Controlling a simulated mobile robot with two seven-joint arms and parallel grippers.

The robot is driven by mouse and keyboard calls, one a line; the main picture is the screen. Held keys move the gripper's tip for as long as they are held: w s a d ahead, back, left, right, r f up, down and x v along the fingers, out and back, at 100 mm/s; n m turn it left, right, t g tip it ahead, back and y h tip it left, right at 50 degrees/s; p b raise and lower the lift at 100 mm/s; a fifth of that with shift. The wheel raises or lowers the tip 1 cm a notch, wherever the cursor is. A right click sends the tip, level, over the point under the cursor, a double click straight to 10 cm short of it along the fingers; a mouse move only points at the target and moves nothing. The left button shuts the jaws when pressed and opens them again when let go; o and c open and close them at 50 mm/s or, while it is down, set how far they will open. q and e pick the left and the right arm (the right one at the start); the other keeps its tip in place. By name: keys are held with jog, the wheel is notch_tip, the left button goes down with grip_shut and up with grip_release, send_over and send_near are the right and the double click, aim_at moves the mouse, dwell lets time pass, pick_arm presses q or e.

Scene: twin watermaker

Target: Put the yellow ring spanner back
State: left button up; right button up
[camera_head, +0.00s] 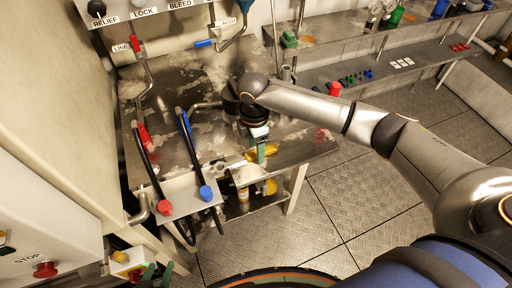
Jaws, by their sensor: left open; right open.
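A yellow piece (268,150) lies at the front edge of the steel bench, right at the fingers of my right gripper (260,152). It may be the yellow ring spanner, but its shape is partly hidden by the fingers. My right gripper points down over the bench edge, with green fingertips, and is open; I cannot tell whether it touches the yellow piece. My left gripper (159,272) shows only as green fingertips at the bottom left, open and away from the bench. More yellow parts (243,193) show beneath the bench edge; I cannot tell what they are.
The steel bench (190,85) carries black hoses with a red end (165,207) and a blue end (206,192) at its left front. A labelled valve panel (150,30) stands behind. A shelf (400,70) with small coloured parts is at the right. The checker-plate floor (350,200) is clear.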

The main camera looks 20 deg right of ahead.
aim_at(255, 153)
notch_tip(255, 153, up, 12)
jog(key=shift+a+f+p, duration=0.15)
jog(key=shift+a+p, duration=0.05)
jog(key=shift+p, duration=0.15)
